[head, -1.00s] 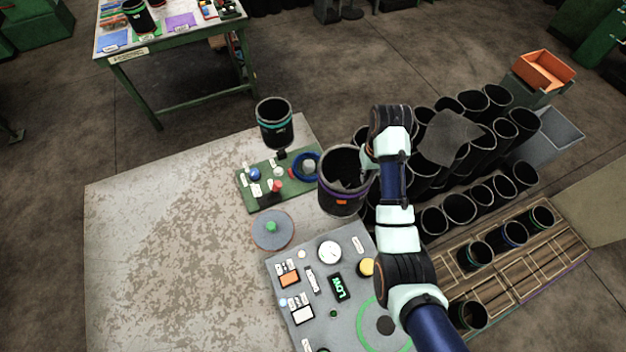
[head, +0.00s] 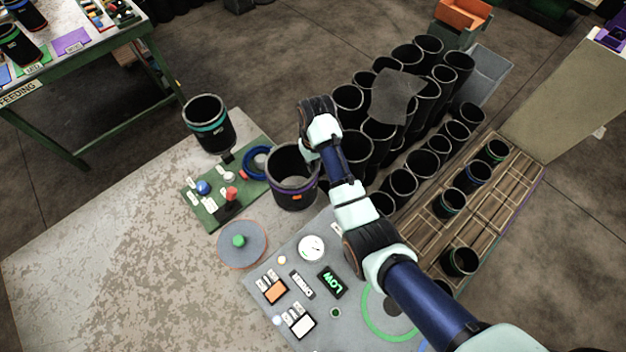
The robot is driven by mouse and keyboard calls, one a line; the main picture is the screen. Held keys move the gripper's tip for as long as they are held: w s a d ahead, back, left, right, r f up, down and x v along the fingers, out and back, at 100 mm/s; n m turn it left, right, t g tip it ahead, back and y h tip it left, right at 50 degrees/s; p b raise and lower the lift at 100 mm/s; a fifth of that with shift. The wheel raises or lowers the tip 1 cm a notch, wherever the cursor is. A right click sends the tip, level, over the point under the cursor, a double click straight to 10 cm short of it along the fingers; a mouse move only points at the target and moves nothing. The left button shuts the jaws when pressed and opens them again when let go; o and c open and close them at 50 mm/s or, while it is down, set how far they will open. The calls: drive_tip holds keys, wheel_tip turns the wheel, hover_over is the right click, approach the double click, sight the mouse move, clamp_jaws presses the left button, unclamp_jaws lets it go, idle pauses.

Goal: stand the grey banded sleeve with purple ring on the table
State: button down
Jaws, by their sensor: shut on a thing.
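The grey banded sleeve with the purple ring (head: 291,194) is a wide dark cylinder with an open top, a purple band and a small orange mark low on its wall. It looks upright, at the right edge of the table (head: 110,245), between the green panel and the packed dark sleeves. My gripper (head: 313,157) is shut on its right side; the fingertips are mostly hidden by the arm. I cannot tell whether the sleeve's base touches anything.
A teal-banded sleeve (head: 209,127) stands beyond the green panel (head: 205,208). A grey control panel (head: 265,275) reading LOW and a round grey disc (head: 243,252) lie nearer. Several dark sleeves (head: 400,183) crowd the right. The table's left part is clear.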

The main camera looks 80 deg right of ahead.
drive_tip(key=shift+d+f+b, duration=0.1)
drive_tip(key=shift+f+b, duration=0.4)
drive_tip(key=shift+f, duration=2.75)
drive_tip(key=c, duration=1.7)
unclamp_jaws()
drive_tip(key=shift+f, duration=0.2)
drive_tip(key=o, duration=0.4)
wheel_tip(320, 180, up, 12)
drive_tip(key=p, duration=0.2)
drive_tip(key=shift+d+r+p, duration=0.1)
drive_tip(key=shift+r+p, duration=0.15)
drive_tip(key=shift+p, duration=0.1)
